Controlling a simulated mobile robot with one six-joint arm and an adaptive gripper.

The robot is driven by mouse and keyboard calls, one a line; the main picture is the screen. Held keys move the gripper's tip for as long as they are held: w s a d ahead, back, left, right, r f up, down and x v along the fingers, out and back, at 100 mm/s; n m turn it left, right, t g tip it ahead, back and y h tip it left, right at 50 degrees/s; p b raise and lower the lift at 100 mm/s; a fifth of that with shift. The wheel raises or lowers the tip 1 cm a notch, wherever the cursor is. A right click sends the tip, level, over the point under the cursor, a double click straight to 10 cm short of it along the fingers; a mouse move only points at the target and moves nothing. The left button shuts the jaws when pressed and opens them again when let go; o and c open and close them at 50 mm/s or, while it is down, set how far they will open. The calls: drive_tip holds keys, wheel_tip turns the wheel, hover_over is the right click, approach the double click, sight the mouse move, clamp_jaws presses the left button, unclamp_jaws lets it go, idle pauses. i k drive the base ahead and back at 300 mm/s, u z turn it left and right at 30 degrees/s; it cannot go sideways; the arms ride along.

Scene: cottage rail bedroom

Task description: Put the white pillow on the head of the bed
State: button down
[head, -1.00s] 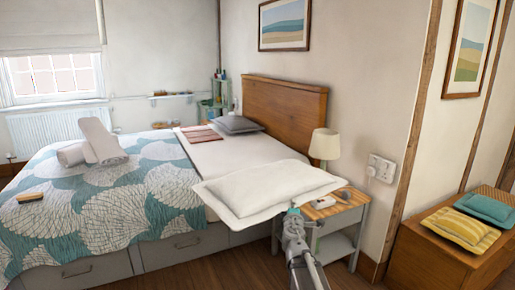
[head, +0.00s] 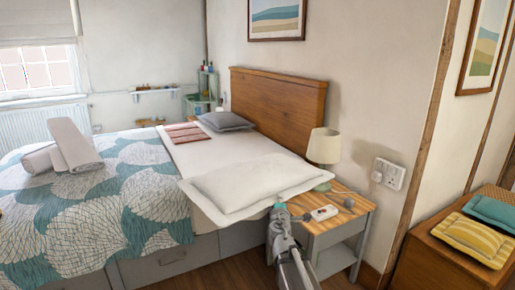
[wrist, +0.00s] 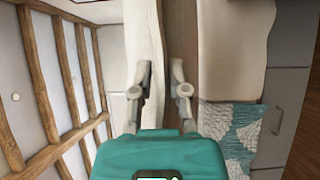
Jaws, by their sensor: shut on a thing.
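The white pillow (head: 250,185) is flat over the near side of the bed's head end, beside the wooden headboard (head: 280,105). Its near edge overhangs the bed's side toward the nightstand. I cannot tell whether it rests on the white sheet (head: 195,152) or is just above it. My gripper (head: 281,212) is shut on the pillow's near right corner.
A grey pillow (head: 225,121) and a folded pink cloth (head: 186,134) lie on the bed's far side. The nightstand (head: 355,225) on the right holds a lamp (head: 323,147) and small items. A wooden chest (head: 425,255) holds cushions.

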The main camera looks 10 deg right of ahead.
sight(249, 152)
drive_tip(key=u, duration=0.05)
drive_tip(key=i, duration=2.05)
drive_tip(key=u, duration=0.1)
